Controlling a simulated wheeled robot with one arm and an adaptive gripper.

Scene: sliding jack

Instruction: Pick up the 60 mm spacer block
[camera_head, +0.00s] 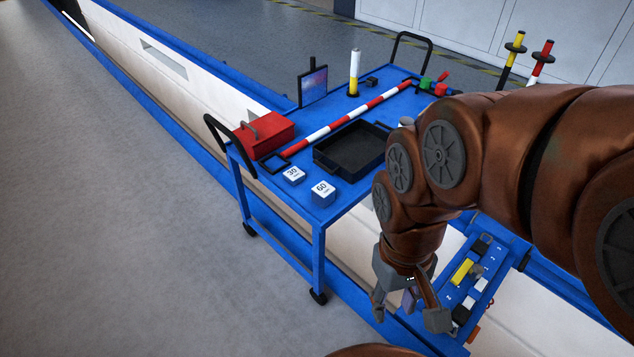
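The 60 mm spacer block (322,193) is a small white and blue block with "60" on its top face. It sits on the near corner of the blue cart's top (325,215). A similar block marked "30" (293,175) stands just to its left and farther back. My gripper (408,314) hangs fingers down, to the right of and nearer than the cart. Its two fingers are spread apart. I see nothing held between them, and it is well apart from the 60 block.
A black tray (321,163) lies behind the blocks, with a red toolbox (262,136) at the left. A red and white striped bar (335,124) crosses the cart. A lower blue shelf or unit with several small parts (476,252) is beyond my gripper. Grey floor (130,240) is clear at left.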

